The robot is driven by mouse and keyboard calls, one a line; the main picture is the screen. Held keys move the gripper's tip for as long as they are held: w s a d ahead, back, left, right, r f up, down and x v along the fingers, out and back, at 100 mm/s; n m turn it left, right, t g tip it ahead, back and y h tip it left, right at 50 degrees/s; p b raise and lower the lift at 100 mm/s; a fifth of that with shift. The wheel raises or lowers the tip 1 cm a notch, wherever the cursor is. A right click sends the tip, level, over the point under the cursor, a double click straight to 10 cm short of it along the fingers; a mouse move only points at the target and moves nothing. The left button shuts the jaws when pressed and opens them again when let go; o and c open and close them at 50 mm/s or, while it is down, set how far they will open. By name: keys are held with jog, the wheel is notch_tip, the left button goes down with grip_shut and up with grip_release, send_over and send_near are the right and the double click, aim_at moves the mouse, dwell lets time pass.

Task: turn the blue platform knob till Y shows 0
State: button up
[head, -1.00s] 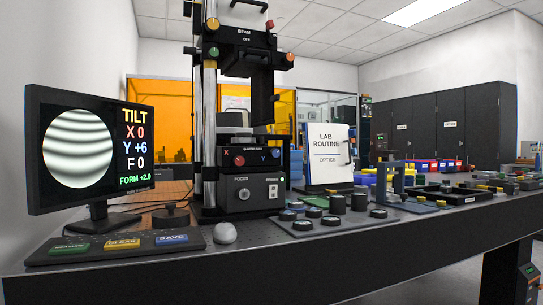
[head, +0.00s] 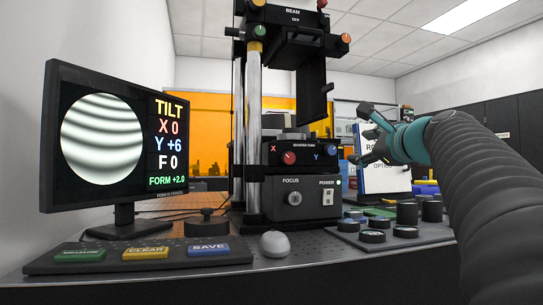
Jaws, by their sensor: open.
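The blue platform knob (head: 331,150) sits beside the Y label on the dark front of the interferometer (head: 305,197), right of the red X knob (head: 289,157). My gripper (head: 363,134) is open and empty, reaching in from the right with its fingers pointing left. In the picture it is just right of the blue knob, and I see no contact. The monitor (head: 117,140) on the left reads X 0, Y +6, F 0 and FORM +2.0, beside a round image of curved fringes.
A FOCUS knob (head: 294,198) and a POWER switch (head: 327,197) are below the platform knobs. A lab routine sign (head: 385,178) stands behind my gripper. Dark round pieces (head: 372,236) lie on the bench at right.

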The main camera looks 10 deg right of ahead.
aim_at(332, 150)
jog(key=w, duration=0.4)
jog(key=w+p, duration=0.1)
jog(key=w, duration=0.4)
jog(key=w+a+p, duration=0.1)
jog(key=w, duration=0.3)
jog(key=shift+w, duration=0.3)
jog(key=shift+c, duration=0.3)
grip_shut()
